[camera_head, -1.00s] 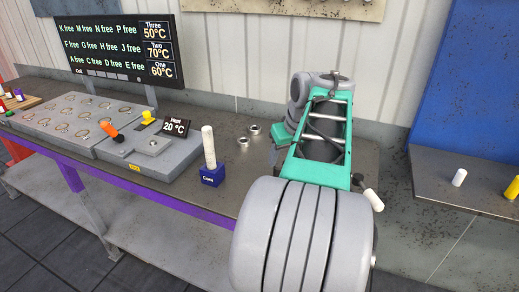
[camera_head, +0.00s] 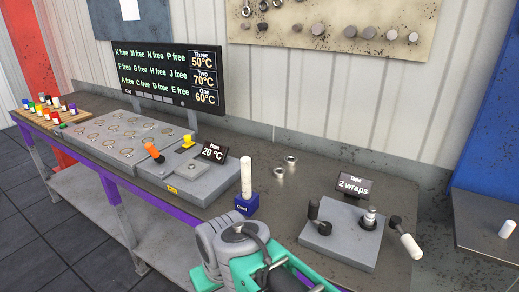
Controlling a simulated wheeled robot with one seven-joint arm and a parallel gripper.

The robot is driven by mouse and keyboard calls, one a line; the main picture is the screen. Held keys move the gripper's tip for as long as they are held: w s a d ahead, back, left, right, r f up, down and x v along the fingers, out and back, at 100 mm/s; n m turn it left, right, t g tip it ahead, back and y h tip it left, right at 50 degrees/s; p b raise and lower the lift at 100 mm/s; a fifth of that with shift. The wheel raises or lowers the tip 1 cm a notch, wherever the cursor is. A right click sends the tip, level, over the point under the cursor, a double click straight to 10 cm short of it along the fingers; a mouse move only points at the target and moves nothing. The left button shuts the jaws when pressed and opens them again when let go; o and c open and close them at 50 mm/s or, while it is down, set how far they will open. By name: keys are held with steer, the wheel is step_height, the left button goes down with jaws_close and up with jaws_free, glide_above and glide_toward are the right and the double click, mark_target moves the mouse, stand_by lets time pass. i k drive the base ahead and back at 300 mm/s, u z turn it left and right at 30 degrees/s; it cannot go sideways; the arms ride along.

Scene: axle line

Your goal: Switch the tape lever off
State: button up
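A short black lever (camera_head: 314,210) stands nearly upright at the block's left, beside a round black piece. A metal post (camera_head: 369,217) stands near the block's right. A white handle (camera_head: 411,246) on a black knob sticks out past the right edge. I cannot tell for certain which is the tape lever. My grey and teal arm shows at the bottom, in front of the bench. My gripper's fingers are not in view.
A blue "Cool" block (camera_head: 246,205) with a white rod stands left of the tape station. The heat station (camera_head: 190,175) has orange and yellow knobs. Two metal rings (camera_head: 285,165) lie behind. A side shelf (camera_head: 490,225) is at the right.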

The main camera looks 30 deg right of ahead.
mark_target(395, 223)
steer(key=z, duration=1.15)
steer(key=k, duration=0.25)
steer(key=z, duration=1)
steer(key=i, duration=0.35)
steer(key=k, duration=0.5)
steer(key=z, duration=1.15)
steer(key=i, duration=0.3)
steer(key=u, duration=0.05)
